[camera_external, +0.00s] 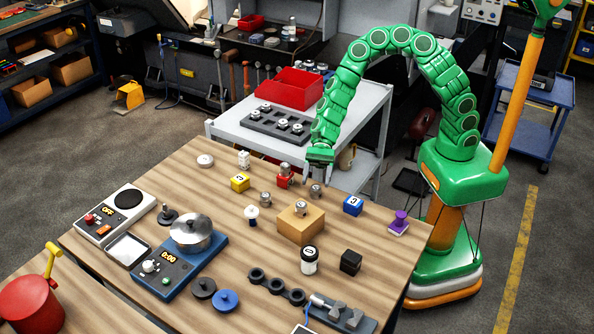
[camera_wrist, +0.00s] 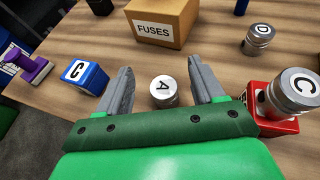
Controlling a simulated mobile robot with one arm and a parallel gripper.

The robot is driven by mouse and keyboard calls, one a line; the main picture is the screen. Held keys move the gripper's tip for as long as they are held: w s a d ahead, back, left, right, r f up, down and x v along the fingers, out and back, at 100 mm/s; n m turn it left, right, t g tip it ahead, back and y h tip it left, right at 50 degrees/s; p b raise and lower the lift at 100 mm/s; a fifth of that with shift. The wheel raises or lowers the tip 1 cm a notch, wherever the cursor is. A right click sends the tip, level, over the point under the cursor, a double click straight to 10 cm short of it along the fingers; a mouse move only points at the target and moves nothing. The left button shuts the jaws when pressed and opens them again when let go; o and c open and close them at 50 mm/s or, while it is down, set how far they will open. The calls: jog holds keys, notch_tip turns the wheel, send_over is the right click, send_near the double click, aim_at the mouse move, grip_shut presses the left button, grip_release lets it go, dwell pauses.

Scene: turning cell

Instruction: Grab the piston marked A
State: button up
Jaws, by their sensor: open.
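The piston marked A (camera_wrist: 163,91) stands upright on the wooden table, its pale round top facing up with the black letter. In the wrist view it sits between the two grey fingers of my gripper (camera_wrist: 160,75), with a gap on both sides. My gripper is open and holds nothing. In the external view my gripper (camera_external: 319,175) points down over the table, just above the small metal piston (camera_external: 316,190). The letter is too small to read there. A piston marked C (camera_wrist: 294,88) stands on a red block, and one marked D (camera_wrist: 258,38) stands on the table.
A cardboard box labelled FUSES (camera_wrist: 162,25) stands close beyond the piston. A blue block (camera_wrist: 86,76) is left and a red block (camera_wrist: 272,118) right of my fingers. A purple stamp (camera_external: 399,222) is near the table edge. A grey cart (camera_external: 352,118) stands behind.

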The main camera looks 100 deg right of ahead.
aim_at(315, 194)
jog(key=shift+f, duration=0.7)
notch_tip(315, 194, down, 2)
jog(key=shift+x, duration=0.95)
jog(key=shift+w+a+f, duration=0.1)
jog(key=shift+w+a, duration=0.15)
jog(key=shift+a, duration=0.2)
jog(key=shift+c, duration=0.3)
jog(key=c, duration=1.1)
jog(key=shift+o, duration=0.2)
